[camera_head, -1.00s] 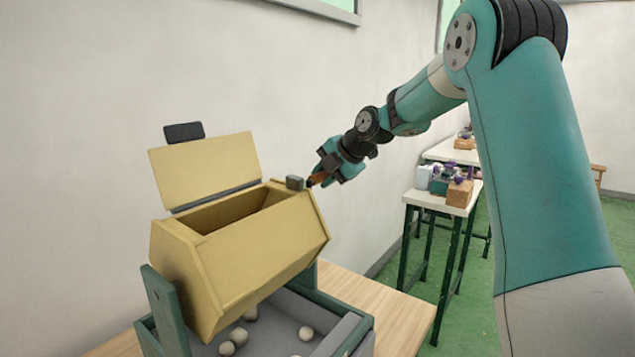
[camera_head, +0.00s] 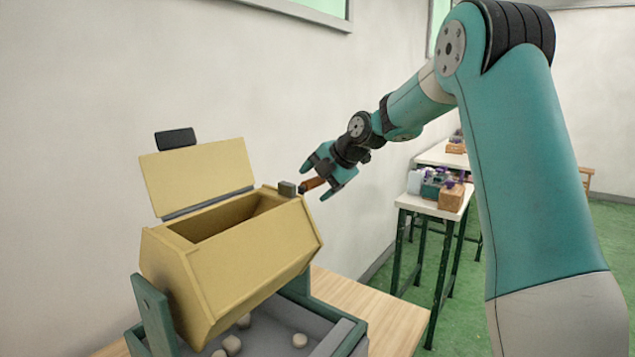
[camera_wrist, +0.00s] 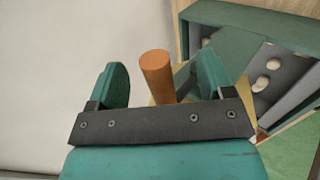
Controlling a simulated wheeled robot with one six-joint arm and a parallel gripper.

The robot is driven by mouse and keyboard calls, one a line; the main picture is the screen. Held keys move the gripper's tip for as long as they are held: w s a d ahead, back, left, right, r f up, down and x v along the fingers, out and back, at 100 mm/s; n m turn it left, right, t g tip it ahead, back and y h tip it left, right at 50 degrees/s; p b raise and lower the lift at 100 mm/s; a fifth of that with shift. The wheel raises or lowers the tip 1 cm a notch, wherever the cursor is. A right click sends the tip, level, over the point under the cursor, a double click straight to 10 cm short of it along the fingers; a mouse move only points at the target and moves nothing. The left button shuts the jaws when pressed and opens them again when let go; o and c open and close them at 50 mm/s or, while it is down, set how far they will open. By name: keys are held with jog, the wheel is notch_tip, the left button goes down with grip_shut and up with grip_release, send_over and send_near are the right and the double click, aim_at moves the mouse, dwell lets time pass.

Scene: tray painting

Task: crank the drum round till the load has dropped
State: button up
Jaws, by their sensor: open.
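The yellow drum (camera_head: 230,270) sits tilted in its green frame (camera_head: 153,312), with its lid (camera_head: 198,177) swung open. Several pale lumps (camera_head: 232,345) lie in the grey tray (camera_head: 335,340) under it; two show in the wrist view (camera_wrist: 267,74). The crank's orange-brown handle (camera_head: 313,183) sticks out from a grey block (camera_head: 287,188) at the drum's upper right end. My gripper (camera_head: 322,181) is open around the handle. In the wrist view the handle (camera_wrist: 157,75) stands between the two green fingers (camera_wrist: 160,85), with gaps on both sides. The drum's inside is mostly shadowed.
The drum stands on a wooden table (camera_head: 390,318) close to a pale wall (camera_head: 70,90). White-topped tables (camera_head: 415,203) with boxes and bottles (camera_head: 440,187) stand behind to the right. Green floor lies between.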

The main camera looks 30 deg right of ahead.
jog(key=v, duration=0.7)
jog(key=shift+s+r+p, duration=0.25)
jog(key=shift+s+p, duration=0.05)
jog(key=shift+p, duration=0.1)
